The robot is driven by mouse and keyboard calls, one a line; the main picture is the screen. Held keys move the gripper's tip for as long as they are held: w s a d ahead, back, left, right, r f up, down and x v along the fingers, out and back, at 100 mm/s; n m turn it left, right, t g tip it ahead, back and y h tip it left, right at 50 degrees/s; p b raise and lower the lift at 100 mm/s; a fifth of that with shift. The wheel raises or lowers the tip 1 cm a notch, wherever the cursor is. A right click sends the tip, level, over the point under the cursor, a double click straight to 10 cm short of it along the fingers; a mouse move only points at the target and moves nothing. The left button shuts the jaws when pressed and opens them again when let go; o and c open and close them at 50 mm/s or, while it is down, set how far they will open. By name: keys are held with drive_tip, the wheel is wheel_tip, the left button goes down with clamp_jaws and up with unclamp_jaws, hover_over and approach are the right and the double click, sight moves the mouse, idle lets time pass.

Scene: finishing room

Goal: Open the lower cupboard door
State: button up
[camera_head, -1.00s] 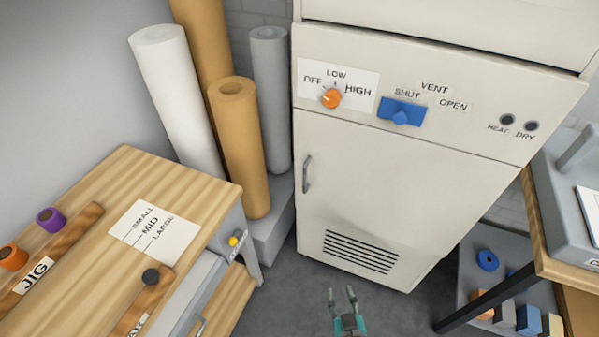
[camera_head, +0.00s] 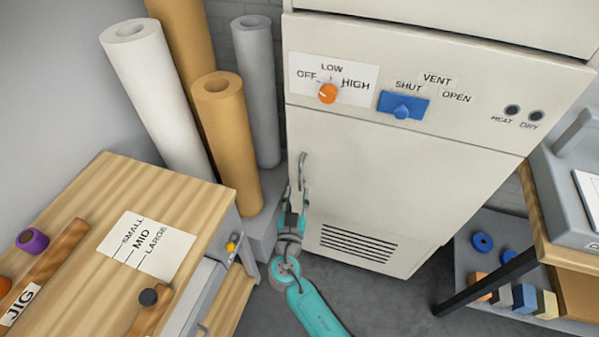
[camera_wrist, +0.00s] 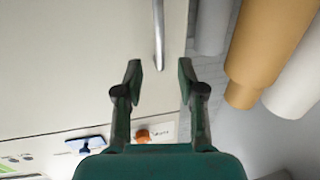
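The lower cupboard door (camera_head: 390,190) is a cream panel and looks shut. Its grey vertical bar handle (camera_head: 302,172) is at the door's left edge, and the handle also shows in the wrist view (camera_wrist: 159,35). My gripper (camera_head: 294,192) is just below the handle in the head view. In the wrist view my gripper (camera_wrist: 160,72) is open, with the handle's end ahead of the gap between its two fingers. The fingers look empty. Whether they touch the handle or door is not clear.
Above the door are an orange knob (camera_head: 327,93) and a blue vent slider (camera_head: 402,105). Tall rolls (camera_head: 228,140) stand left of the cupboard. A wooden bench (camera_head: 150,200) is at left, and another table (camera_head: 560,265) at right. Floor in front is clear.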

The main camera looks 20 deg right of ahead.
sight(300, 175)
drive_tip(key=x, duration=0.8)
drive_tip(key=shift+w, duration=0.15)
clamp_jaws()
